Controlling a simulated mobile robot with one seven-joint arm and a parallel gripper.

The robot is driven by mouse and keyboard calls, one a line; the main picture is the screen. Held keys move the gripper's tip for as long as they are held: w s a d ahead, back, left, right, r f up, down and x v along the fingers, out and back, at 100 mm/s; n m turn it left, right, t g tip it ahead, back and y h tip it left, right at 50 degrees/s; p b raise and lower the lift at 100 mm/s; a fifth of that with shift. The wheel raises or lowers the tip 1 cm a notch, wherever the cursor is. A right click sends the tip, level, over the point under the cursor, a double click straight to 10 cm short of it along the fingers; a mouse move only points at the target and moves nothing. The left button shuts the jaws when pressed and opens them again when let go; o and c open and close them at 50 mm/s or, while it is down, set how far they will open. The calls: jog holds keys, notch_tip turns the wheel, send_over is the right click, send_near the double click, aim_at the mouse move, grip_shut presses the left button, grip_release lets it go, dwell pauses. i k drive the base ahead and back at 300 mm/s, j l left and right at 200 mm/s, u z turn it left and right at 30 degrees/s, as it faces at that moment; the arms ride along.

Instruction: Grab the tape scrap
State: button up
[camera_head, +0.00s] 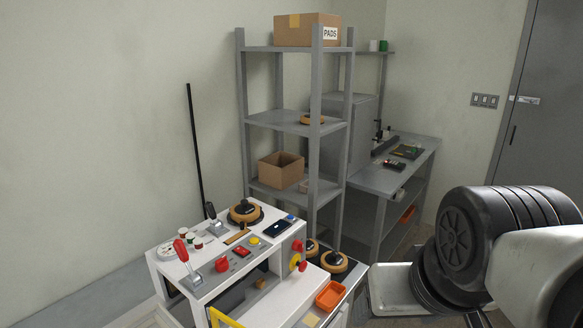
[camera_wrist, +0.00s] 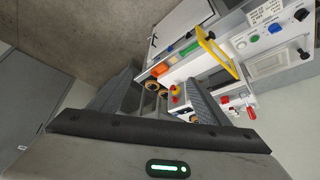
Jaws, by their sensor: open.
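A short brown-yellow strip (camera_head: 237,237), which looks like the tape scrap, lies on the white top of the machine (camera_head: 187,283) in the head view, in front of a tape roll (camera_head: 244,211). It is small, and I cannot be sure of it. I cannot make it out in the wrist view. My gripper (camera_wrist: 160,78) shows in the wrist view with its two fingers spread apart and nothing between them. The machine stands beyond the fingers there, well apart from them. The head view does not show my gripper, only part of my arm at right.
The machine top carries a red-handled lever (camera_head: 186,255), small cups, a dark phone-like device (camera_head: 277,228) and buttons. An orange tray (camera_head: 329,294) and more tape rolls (camera_head: 334,261) sit at its right. A yellow handle (camera_wrist: 217,52) juts out. Grey shelving (camera_head: 316,130) stands behind.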

aim_at(260, 283)
jog(key=i+l, duration=0.5)
jog(key=i+l+u, duration=0.25)
jog(key=l+u, duration=0.25)
jog(key=i+l+u, duration=0.1)
jog(key=l+u, duration=0.2)
jog(key=u, duration=1.45)
